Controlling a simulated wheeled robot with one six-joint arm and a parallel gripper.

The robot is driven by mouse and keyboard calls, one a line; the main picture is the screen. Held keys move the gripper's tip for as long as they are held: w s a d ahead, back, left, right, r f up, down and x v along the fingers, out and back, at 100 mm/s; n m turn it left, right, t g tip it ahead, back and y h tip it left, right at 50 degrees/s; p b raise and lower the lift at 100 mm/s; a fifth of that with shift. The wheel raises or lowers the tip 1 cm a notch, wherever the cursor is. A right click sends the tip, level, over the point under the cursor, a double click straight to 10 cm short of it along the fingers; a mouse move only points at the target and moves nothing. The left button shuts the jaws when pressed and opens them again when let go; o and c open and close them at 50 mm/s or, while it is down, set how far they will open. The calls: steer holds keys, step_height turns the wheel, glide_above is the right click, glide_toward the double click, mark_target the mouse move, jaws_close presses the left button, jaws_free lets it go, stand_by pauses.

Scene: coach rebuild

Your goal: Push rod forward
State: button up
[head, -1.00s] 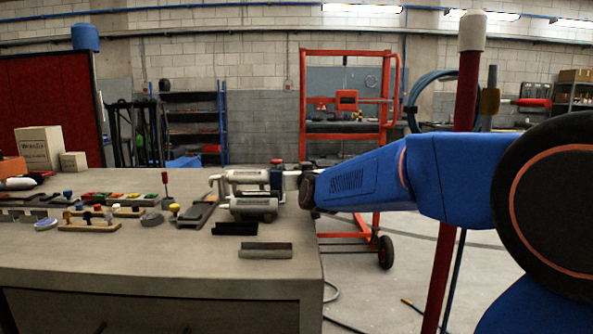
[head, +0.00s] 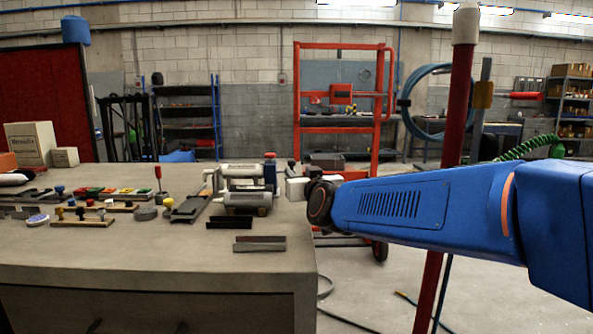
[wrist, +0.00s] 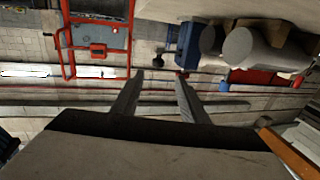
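No part is plainly marked as the rod. A thin upright rod with a red knob (head: 158,174) stands on the workbench in the head view. To its right is an assembly of pale grey cylinders (head: 243,171) with a dark blue end block (head: 270,172). My gripper (head: 288,180) is at the bench's right edge, just right of that block; its fingers are small and partly hidden there. In the wrist view my gripper (wrist: 162,74) has two fingers apart with nothing between them. The grey cylinders (wrist: 255,48) and blue block (wrist: 188,45) are up and right of the fingertips.
The workbench (head: 150,255) has a clear front area. Two dark angled bars (head: 258,244) lie before the cylinders. Several small knobbed parts (head: 82,222) are to the left. A red post (head: 447,170) stands beside my arm, and a red frame (head: 297,100) stands behind.

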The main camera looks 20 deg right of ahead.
steer(key=s, duration=0.5)
steer(key=shift+a, duration=0.35)
